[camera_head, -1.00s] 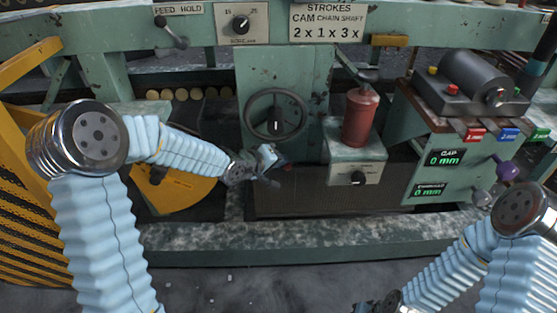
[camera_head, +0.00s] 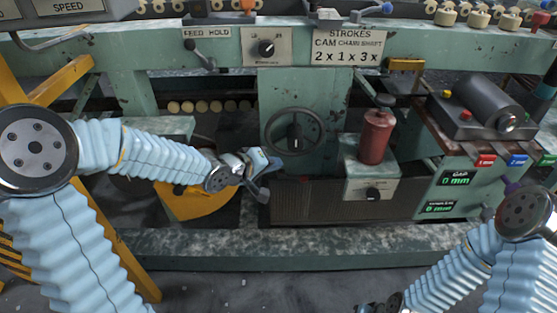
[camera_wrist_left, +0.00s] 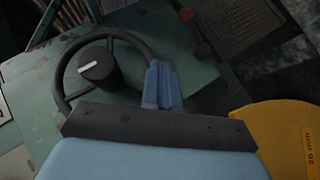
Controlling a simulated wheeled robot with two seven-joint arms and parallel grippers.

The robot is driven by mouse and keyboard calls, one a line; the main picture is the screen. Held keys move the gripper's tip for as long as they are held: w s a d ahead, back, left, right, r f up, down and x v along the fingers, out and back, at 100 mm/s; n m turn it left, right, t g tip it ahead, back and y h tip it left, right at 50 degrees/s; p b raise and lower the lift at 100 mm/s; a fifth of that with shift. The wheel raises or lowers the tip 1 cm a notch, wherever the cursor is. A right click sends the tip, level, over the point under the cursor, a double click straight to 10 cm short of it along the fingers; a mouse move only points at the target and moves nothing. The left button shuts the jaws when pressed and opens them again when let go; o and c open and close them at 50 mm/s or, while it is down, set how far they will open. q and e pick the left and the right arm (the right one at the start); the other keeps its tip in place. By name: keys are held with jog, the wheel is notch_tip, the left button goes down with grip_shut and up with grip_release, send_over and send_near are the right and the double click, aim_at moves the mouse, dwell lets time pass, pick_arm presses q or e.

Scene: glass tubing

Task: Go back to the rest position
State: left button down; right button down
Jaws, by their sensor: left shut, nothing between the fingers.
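My left gripper (camera_head: 264,192) is shut and empty, held in front of the green machine, left of and below the handwheel (camera_head: 294,131). In the left wrist view its blue fingers (camera_wrist_left: 162,85) are together with nothing between them, and the handwheel with its black knob (camera_wrist_left: 97,65) shows to their left. My right arm (camera_head: 440,277) is at the lower right of the head view. The right gripper's fingers are too dark and cut off at the bottom edge to read.
A red cylinder (camera_head: 376,137) stands on a green box right of the handwheel. A yellow part (camera_head: 195,201) lies behind my left forearm; it also shows in the left wrist view (camera_wrist_left: 285,130). A control panel (camera_head: 460,180) stands at the right. Bare floor (camera_head: 270,290) lies in front.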

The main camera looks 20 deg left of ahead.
pick_arm(q)
jog(key=shift+s, duration=0.1)
dwell(0.4)
jog(key=s+d+f+m+g+p, duration=0.1)
jog(key=s+d+f+g, duration=0.15)
jog(key=s+f, duration=0.45)
jog(key=s+d+f+m+g, duration=0.1)
jog(key=s+d+f+g, duration=0.15)
jog(key=f, duration=0.95)
jog(key=s+f+m+g+y, duration=0.1)
jog(key=s+f+g, duration=0.3)
jog(key=s+f, duration=0.7)
jog(key=s+m, duration=0.1)
jog(key=s, duration=0.2)
jog(key=shift+d+m+g+y+p, duration=0.3)
jog(key=shift+m, duration=0.1)
